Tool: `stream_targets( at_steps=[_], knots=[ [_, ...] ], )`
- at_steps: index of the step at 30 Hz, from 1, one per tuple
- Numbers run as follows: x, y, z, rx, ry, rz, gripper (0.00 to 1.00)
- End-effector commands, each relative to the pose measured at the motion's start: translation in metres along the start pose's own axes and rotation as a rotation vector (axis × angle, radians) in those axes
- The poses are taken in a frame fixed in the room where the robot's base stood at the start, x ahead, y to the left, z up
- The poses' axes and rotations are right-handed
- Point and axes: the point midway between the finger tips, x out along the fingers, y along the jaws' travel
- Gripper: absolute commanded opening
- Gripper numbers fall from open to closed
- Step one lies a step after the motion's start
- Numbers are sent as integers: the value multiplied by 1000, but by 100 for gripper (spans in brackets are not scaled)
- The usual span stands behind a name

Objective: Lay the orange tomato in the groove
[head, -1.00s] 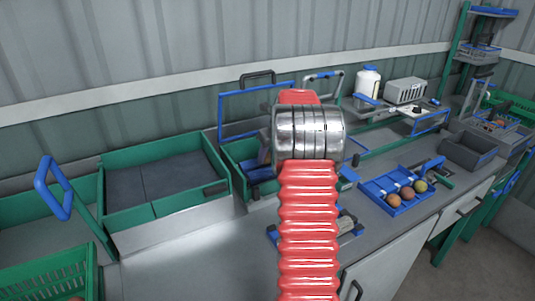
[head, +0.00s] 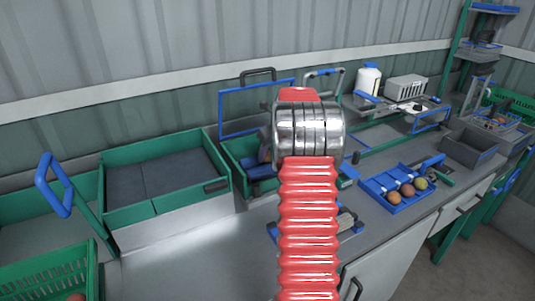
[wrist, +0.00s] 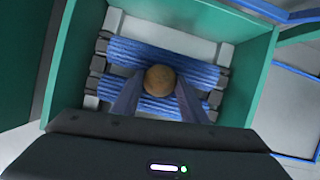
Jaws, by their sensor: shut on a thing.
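The orange tomato (wrist: 160,79), brownish in this light, is between the two dark fingers of my gripper (wrist: 160,92) in the wrist view. Below it lie blue ribbed rollers (wrist: 195,70) in a green-walled box (wrist: 258,60). The tomato is over the strip between two rollers, which I take for the groove. I cannot tell whether it touches them. In the head view the green box (head: 233,158) is partly behind my red arm, and the tomato cannot be made out there.
A blue tray (head: 375,190) with several tomatoes stands to the right on the bench. A green bin with a dark floor (head: 155,205) stands to the left. A blue frame (head: 220,115) rises behind the box. The bench front (head: 190,262) is clear.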

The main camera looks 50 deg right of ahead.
Motion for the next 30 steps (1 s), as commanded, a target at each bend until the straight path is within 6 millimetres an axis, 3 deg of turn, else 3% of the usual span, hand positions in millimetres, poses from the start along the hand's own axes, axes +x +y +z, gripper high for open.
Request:
stream_targets(
  at_steps=[5, 6, 15, 20, 25, 30],
  knots=[
    [2, 0, -1, 0, 0, 0, 28],
    [2, 0, -1, 0, 0, 0, 41],
    [2, 0, -1, 0, 0, 0, 61],
    [2, 0, -1, 0, 0, 0, 61],
    [2, 0, -1, 0, 0, 0, 49],
    [2, 0, -1, 0, 0, 0, 49]
  ],
)
